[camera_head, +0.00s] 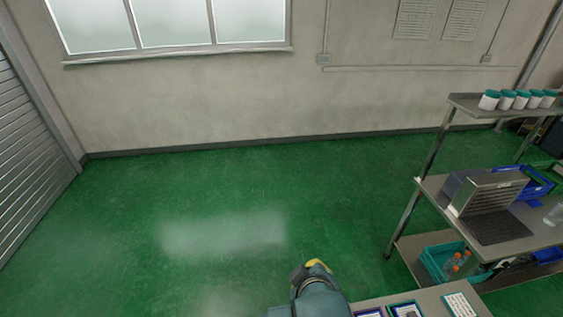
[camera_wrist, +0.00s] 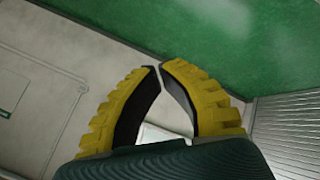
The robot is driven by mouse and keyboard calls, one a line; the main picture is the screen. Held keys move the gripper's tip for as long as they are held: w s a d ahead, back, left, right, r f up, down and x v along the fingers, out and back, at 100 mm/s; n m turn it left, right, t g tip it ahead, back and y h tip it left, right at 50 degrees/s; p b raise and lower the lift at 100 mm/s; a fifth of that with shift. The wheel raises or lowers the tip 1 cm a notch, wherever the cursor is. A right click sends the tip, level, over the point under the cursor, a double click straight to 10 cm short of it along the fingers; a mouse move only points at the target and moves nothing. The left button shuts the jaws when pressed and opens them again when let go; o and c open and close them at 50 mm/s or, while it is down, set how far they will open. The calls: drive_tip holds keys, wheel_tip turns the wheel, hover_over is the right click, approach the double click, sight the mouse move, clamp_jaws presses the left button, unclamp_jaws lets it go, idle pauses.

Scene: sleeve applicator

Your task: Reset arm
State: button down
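My gripper (camera_wrist: 159,67) shows in the wrist view with two curved yellow fingers lined with black pads. The fingertips meet or almost meet. Nothing is held between them; pale background shows through the gap lower down. In the head view my gripper (camera_head: 313,265) is at the bottom centre, seen as small yellow parts above the teal end of my arm. It is above the green floor, left of the workbench, and its fingertips are not clear there.
A metal workbench (camera_head: 432,300) with framed cards is at the bottom right. Behind it stands a shelf unit (camera_head: 428,187) holding white jars with teal lids (camera_head: 507,99), a metal device (camera_head: 487,193), a blue crate (camera_head: 537,184) and a teal bin (camera_head: 437,262). The green floor (camera_head: 180,200) left is clear.

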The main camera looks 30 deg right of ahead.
drive_tip(key=w+a+r+t+y+p, duration=0.1)
drive_tip(key=a+r+t, duration=0.4)
drive_tip(key=r, duration=0.5)
drive_tip(key=w+a+r+t+y, duration=0.1)
drive_tip(key=a+r+t, duration=0.2)
drive_tip(key=a+r, duration=0.5)
drive_tip(key=s+r+m+t, duration=0.2)
drive_tip(key=s+r+t, duration=0.1)
drive_tip(key=r, duration=0.5)
drive_tip(key=s+r+m+t+y, duration=0.1)
drive_tip(key=s+r+m+t, duration=0.1)
drive_tip(key=r, duration=0.6)
drive_tip(key=shift+s+a+r+t, duration=0.2)
drive_tip(key=shift+s+t, duration=0.6)
